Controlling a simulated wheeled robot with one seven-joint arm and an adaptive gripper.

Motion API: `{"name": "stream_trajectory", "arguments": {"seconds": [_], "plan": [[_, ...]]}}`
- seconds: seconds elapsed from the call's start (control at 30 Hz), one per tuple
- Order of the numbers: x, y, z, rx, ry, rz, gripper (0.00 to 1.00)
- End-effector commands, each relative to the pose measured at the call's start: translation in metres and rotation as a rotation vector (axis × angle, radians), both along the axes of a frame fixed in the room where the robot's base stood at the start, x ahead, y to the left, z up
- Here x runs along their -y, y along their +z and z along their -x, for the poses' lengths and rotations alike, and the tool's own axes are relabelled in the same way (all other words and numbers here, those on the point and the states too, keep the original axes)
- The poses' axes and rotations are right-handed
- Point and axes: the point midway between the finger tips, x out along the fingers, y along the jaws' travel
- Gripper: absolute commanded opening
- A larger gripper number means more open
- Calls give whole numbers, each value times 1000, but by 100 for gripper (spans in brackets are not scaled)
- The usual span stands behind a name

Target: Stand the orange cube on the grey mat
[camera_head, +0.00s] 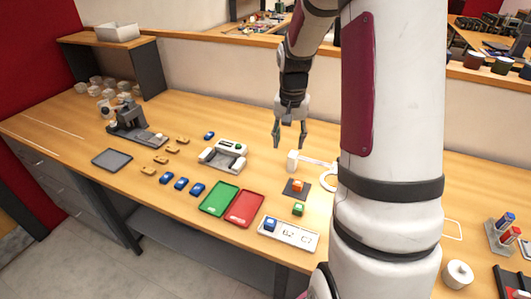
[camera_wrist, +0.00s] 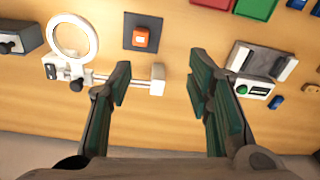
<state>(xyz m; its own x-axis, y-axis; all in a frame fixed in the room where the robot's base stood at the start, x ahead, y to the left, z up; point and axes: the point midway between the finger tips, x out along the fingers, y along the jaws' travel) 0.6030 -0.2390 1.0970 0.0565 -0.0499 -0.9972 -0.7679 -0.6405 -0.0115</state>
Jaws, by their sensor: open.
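The orange cube (camera_head: 298,185) sits on a dark grey square mat (camera_head: 289,191) near the front of the table, right of the red tray. In the wrist view the orange cube (camera_wrist: 141,37) shows on the same mat (camera_wrist: 130,24), with mat visible around it. My gripper (camera_head: 290,143) is open and empty, above the table and behind the cube in the head view.
A white ring-shaped stand (camera_head: 312,163) lies between my gripper and the mat. A green cube (camera_head: 298,209) is in front of the mat. Green tray (camera_head: 218,198), red tray (camera_head: 244,207) and a grey-white device (camera_head: 223,156) stand left. A white holder (camera_head: 288,233) is at the front edge.

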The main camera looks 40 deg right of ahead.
Motion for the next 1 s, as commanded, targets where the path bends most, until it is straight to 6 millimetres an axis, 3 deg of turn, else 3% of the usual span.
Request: {"name": "stream_trajectory", "arguments": {"seconds": [0.03, 0.2, 0.5, 0.73, 0.9, 1.0], "plan": [[-19, 26, 1, 26, 53, 19, 46], [-76, 86, 18, 89, 219, 66, 46], [-165, 159, 80, 214, 508, 133, 46], [-215, 183, 141, 313, 716, 171, 46], [-233, 186, 173, 365, 820, 187, 46], [-237, 187, 181, 380, 850, 192, 46]]}}
